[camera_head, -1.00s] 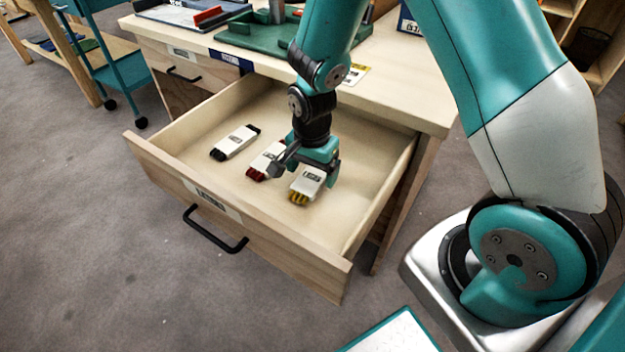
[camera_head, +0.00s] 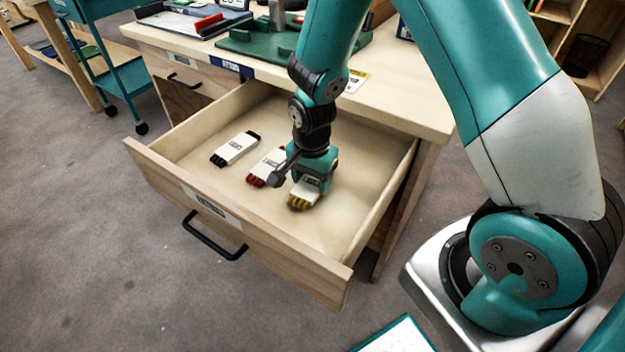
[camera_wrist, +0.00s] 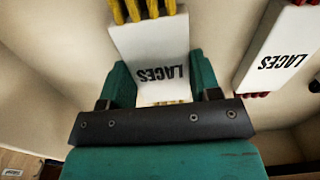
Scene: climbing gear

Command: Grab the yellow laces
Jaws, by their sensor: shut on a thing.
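The yellow laces (camera_head: 297,201) are a bundle with yellow ends and a white wrapper, at the right of the open drawer (camera_head: 345,215). My gripper (camera_head: 312,180) is down in the drawer over them, shut on the white wrapper. In the wrist view, the yellow laces (camera_wrist: 150,45) show a wrapper printed LACES between the two teal fingers of my gripper (camera_wrist: 160,85), with the yellow ends at the top. Whether they touch the drawer floor, I cannot tell.
The drawer's front wall and right wall stand close around. A green tray (camera_head: 262,40) sits on the desk top above.

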